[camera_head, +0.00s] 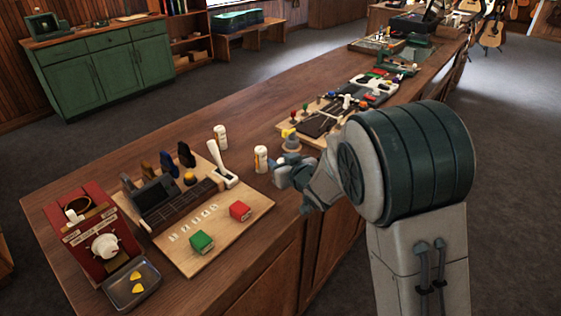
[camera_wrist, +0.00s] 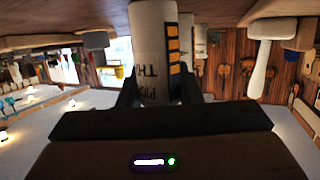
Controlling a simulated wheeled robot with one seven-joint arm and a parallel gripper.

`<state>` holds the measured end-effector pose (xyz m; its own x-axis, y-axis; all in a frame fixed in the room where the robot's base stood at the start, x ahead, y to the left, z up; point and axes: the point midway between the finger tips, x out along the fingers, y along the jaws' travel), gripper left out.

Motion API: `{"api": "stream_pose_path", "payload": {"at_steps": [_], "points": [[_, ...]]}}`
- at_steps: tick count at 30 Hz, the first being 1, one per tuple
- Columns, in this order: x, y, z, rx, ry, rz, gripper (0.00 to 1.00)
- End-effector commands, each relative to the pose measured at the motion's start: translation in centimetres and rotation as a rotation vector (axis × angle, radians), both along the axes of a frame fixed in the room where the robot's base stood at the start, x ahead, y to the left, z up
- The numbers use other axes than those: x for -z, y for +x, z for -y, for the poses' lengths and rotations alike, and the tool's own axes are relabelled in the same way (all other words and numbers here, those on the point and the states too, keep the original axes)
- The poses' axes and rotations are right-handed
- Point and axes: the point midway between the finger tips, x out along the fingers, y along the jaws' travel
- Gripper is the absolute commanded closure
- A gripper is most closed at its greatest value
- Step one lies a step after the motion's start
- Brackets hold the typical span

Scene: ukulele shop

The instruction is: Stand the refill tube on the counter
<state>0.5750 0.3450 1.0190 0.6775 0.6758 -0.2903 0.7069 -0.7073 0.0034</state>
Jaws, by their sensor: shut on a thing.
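I cannot tell whether the tube's base touches the counter.
A tool board (camera_head: 312,133) lies beyond my gripper.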

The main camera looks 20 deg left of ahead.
Motion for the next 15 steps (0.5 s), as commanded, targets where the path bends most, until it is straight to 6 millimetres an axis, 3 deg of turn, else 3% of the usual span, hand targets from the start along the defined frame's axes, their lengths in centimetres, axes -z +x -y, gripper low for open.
{"api": "stream_pose_path", "payload": {"at_steps": [7, 8, 9, 15], "points": [[0.41, 0.02, 0.01, 0.0, 0.0, 0.0, 0.91], [0.24, 0.01, 0.01, 0.0, 0.0, 0.0, 0.6], [0.21, 0.0, 0.0, 0.0, 0.0, 0.0, 0.49], [0.21, 0.0, 0.0, 0.0, 0.0, 0.0, 0.47]]}}
